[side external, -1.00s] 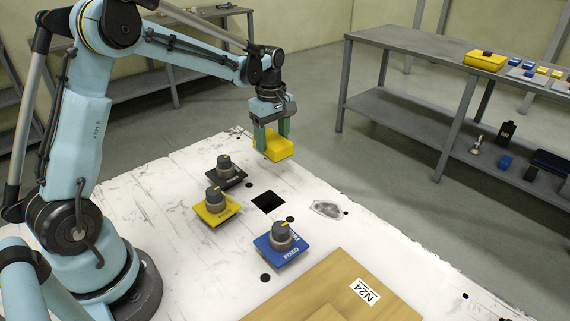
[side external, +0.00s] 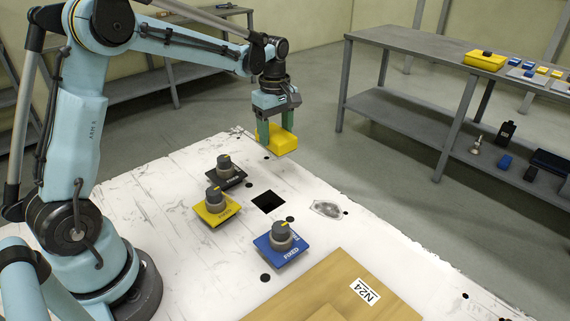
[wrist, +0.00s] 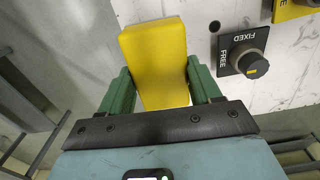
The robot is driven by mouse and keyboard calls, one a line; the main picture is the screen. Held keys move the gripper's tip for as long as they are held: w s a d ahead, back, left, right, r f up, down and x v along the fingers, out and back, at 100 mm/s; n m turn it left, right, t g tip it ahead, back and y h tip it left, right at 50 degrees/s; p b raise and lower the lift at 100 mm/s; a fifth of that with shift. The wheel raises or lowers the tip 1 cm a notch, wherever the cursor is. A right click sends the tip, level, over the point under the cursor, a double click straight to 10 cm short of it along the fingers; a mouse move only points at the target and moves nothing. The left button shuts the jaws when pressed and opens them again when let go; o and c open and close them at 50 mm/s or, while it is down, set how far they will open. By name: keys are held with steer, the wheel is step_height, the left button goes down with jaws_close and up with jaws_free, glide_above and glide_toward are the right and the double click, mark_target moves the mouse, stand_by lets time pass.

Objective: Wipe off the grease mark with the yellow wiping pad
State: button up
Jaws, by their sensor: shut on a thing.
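The yellow wiping pad (side external: 284,140) is held between the green fingers of my gripper (side external: 276,134), above the far edge of the white plate. In the wrist view the pad (wrist: 154,58) sits between both fingers of my gripper (wrist: 155,90). The grease mark (side external: 327,209) is a grey smudge on the white plate (side external: 345,258), toward its right edge. My gripper is shut on the pad, apart from the mark, which lies lower and to the right in the side view.
Black (side external: 226,173), yellow (side external: 217,205) and blue (side external: 281,242) knob units stand on the plate near a square hole (side external: 268,202). A grey bench (side external: 420,55) stands behind. The plate around the mark is clear.

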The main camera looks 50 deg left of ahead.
steer(key=s+d, duration=0.1)
steer(key=d, duration=2.2)
steer(key=shift+s+f, duration=0.15)
steer(key=shift+f, duration=2.5)
steer(key=shift+a+f, duration=0.65)
steer(key=shift+f, duration=0.25)
steer(key=shift+c, duration=0.4)
steer(key=shift+a+f, duration=0.1)
steer(key=shift+a, duration=3.3)
steer(key=shift+d, duration=4.1)
steer(key=shift+a+r, duration=0.1)
steer(key=shift+r, duration=4.05)
steer(key=shift+f, duration=0.2)
